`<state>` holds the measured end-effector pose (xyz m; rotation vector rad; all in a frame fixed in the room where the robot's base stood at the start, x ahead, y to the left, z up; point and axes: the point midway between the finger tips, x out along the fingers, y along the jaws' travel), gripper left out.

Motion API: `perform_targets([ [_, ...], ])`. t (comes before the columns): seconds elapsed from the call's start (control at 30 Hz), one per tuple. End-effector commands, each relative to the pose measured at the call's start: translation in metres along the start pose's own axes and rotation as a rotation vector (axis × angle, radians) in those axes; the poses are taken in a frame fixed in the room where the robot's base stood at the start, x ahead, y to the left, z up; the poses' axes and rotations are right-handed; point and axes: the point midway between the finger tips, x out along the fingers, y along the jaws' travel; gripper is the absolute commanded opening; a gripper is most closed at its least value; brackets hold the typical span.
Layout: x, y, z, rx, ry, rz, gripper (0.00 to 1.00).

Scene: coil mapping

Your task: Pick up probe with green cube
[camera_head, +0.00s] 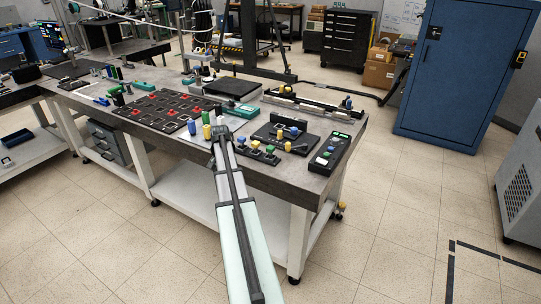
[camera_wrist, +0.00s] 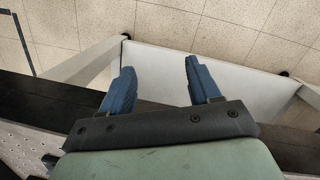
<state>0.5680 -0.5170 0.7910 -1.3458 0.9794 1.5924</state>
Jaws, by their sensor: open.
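A small green cube (camera_head: 270,149) shows in the head view, on a low dark rack (camera_head: 262,156) near the table's front edge. Yellow and blue cubes sit beside it on the rack; any probe under the green cube is too small to make out. My arm reaches up from the bottom of the head view, and its end is left of the rack, by the table's front edge. In the wrist view my gripper (camera_wrist: 160,66) is open, with two blue fingers apart and nothing between them. The green cube is not in the wrist view.
The grey table (camera_head: 190,149) also holds a dark grid board with red pieces (camera_head: 160,107), a black pad (camera_head: 281,136) and a black box with a green display (camera_head: 329,152). Another green piece (camera_head: 205,117) stands near my arm's end. A white lower shelf (camera_wrist: 158,65) lies below.

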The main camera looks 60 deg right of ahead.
Motion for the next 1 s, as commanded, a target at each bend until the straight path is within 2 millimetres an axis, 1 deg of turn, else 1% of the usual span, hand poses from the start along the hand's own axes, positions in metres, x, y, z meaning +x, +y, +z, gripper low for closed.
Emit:
perform_targets([
  [0.03, -0.021, 0.012, -0.016, 0.032, 0.012, -0.009, 0.62],
  [0.17, -0.068, 0.042, -0.042, 0.109, 0.036, -0.026, 0.62],
  [0.2, -0.082, 0.052, -0.05, 0.132, 0.043, -0.031, 0.62],
  [0.27, -0.105, 0.069, -0.06, 0.167, 0.055, -0.039, 0.62],
  [0.3, -0.12, 0.08, -0.066, 0.192, 0.062, -0.044, 0.62],
  [0.37, -0.143, 0.097, -0.075, 0.227, 0.074, -0.052, 0.62],
  [0.4, -0.158, 0.108, -0.081, 0.25, 0.081, -0.057, 0.62],
  [0.5, -0.19, 0.134, -0.09, 0.301, 0.096, -0.067, 0.62],
  [0.6, -0.214, 0.153, -0.095, 0.338, 0.107, -0.074, 0.62],
  [0.7, -0.229, 0.166, -0.097, 0.362, 0.114, -0.078, 0.62],
  [0.8, -0.232, 0.171, -0.098, 0.372, 0.116, -0.08, 0.62],
  [0.87, -0.228, 0.172, -0.098, 0.374, 0.116, -0.08, 0.62],
  [0.97, -0.215, 0.171, -0.099, 0.374, 0.116, -0.079, 0.62],
  [1.0, -0.207, 0.171, -0.1, 0.374, 0.115, -0.079, 0.62],
])
